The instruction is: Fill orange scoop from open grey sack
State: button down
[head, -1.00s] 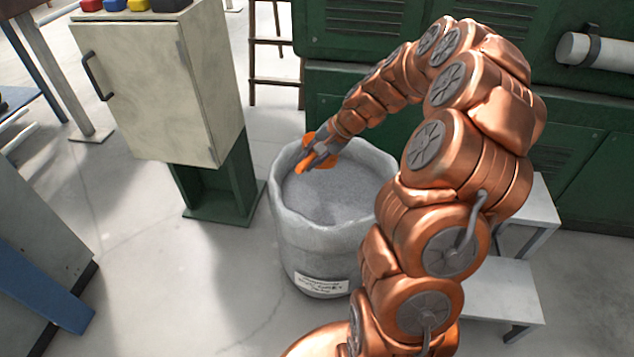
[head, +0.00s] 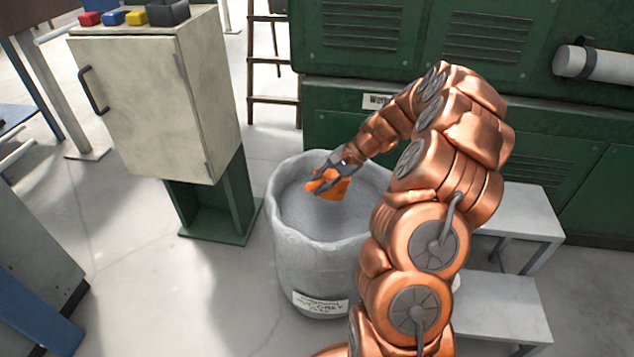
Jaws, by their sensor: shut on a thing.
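The open grey sack (head: 318,262) stands upright on the floor, its rim rolled and a white label on its front. Grey granular material (head: 310,222) fills it to a little below the rim. My gripper (head: 328,176) is shut on the orange scoop (head: 336,190), over the middle of the sack's opening. The scoop looks tilted, close above the grey material. I cannot tell whether it touches the material, and what is inside the scoop is hidden.
A cream cabinet (head: 150,100) on a green stand (head: 215,215) is left of the sack, with small coloured bins on top. Green machine housings (head: 460,50) stand behind. Grey steps (head: 515,215) are at the right. A wooden ladder (head: 274,70) stands behind.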

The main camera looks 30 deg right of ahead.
notch_tip(320, 180, down, 15)
jog(key=w+d+b, duration=0.1)
jog(key=d+b, duration=0.1)
jog(key=b, duration=0.6)
jog(key=shift+r, duration=0.15)
jog(key=shift+w, duration=0.1)
jog(key=shift+a+r, duration=0.1)
jog(key=shift+r, duration=0.05)
dwell(1.0)
